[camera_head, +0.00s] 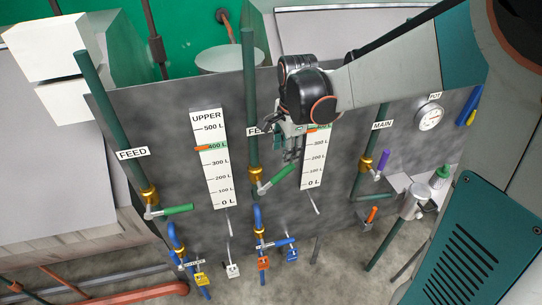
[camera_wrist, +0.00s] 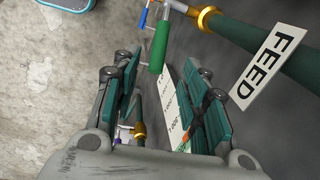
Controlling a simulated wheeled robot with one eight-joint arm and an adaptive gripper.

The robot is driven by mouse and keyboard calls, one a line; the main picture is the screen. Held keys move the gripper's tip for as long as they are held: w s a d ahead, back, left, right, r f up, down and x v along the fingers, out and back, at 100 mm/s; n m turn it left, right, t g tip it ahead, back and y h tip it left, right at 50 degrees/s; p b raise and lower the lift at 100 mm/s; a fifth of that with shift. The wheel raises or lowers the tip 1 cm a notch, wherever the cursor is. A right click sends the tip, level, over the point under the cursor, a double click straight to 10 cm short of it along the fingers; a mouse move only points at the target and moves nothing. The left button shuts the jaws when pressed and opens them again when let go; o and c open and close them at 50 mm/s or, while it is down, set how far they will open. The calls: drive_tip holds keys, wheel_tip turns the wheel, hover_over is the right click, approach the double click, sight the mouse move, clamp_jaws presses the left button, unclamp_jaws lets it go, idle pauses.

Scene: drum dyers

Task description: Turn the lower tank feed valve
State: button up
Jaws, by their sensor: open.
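The second feed valve has a green handle (camera_head: 278,180) on a gold-collared green pipe (camera_head: 250,100), left of a gauge (camera_head: 313,165) whose heading is hidden behind my gripper. I take it as the lower tank's. My gripper (camera_head: 291,156) is open and empty in front of that gauge, above and right of the handle. In the wrist view the green handle (camera_wrist: 159,47) lies just beyond the open fingers (camera_wrist: 164,72), not between them. The FEED label (camera_wrist: 269,66) and gold collar (camera_wrist: 207,18) show to its right.
Another green feed handle (camera_head: 177,210) sits left of the UPPER gauge (camera_head: 212,160). A purple MAIN handle (camera_head: 382,160) is to the right. The panel (camera_head: 185,110) stands close behind my gripper; the floor (camera_head: 325,280) in front is clear.

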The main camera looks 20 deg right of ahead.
sight(282, 171)
drive_tip(key=f, duration=0.4)
drive_tip(key=w+f, duration=0.1)
drive_tip(key=f, duration=0.3)
drive_tip(key=w+f, duration=0.1)
drive_tip(key=f, duration=0.4)
drive_tip(key=shift+a, duration=0.1)
clamp_jaws()
